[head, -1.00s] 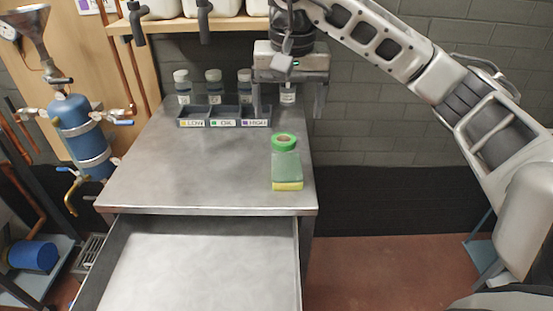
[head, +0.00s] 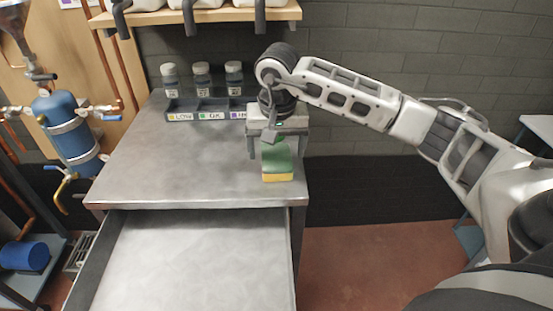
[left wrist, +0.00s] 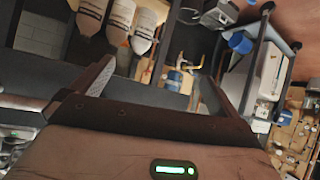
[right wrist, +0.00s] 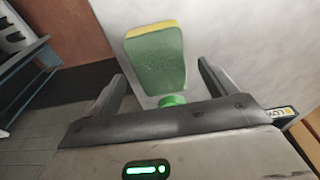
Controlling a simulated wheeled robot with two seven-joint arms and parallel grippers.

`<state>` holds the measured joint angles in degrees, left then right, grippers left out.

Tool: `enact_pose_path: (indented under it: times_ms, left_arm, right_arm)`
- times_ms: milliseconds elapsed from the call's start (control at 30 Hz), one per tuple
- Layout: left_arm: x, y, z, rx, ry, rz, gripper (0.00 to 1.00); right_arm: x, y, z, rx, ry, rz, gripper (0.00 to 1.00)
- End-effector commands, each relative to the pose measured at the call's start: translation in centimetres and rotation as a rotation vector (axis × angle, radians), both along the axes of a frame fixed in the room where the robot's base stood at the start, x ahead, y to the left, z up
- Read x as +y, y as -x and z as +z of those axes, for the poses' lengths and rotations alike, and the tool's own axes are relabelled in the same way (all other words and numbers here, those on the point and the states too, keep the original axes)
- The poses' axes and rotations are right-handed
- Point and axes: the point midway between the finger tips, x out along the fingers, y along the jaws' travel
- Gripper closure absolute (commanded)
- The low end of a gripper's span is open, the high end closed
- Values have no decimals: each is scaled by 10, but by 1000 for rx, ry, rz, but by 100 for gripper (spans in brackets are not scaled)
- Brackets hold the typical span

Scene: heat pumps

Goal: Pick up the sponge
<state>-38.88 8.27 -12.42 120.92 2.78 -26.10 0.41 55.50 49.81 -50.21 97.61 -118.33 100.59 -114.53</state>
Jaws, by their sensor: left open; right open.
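The sponge (head: 278,176), green with a yellow layer, is on the metal table near its front right corner. In the right wrist view the sponge (right wrist: 157,62) shows its broad green face and yellow edge, in line with the gap between the fingers. My right gripper (head: 278,146) is open, pointing down over the sponge, and hides its upper part in the head view. I cannot tell whether the fingers touch it. A round green cap (right wrist: 172,100) shows beside the sponge near the palm. My left gripper (left wrist: 155,72) is open and empty, away from the table.
A labelled tray (head: 182,117) and several capped bottles (head: 202,79) stand at the table's back. An open, empty drawer (head: 190,262) juts out at the front. The table's middle and left are clear. A shelf (head: 200,15) hangs above the back.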

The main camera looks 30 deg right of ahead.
Motion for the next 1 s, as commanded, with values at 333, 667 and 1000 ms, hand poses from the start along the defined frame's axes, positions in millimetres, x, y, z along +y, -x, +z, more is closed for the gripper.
enact_pose_path:
  times_ms: [333, 667, 1000]
  left_arm:
    - [0, 0, -2, 4, -5, 0, 0]
    - [0, -1, -1, 2, -4, -1, 0]
    - [0, -1, -1, 0, -3, -1, 0]
  right_arm:
    - [-1, -2, -14, -2, 1, 1, 15]
    - [-1, -2, -14, -2, 1, 0, 63]
    - [-1, -2, -9, -3, 0, -1, 63]
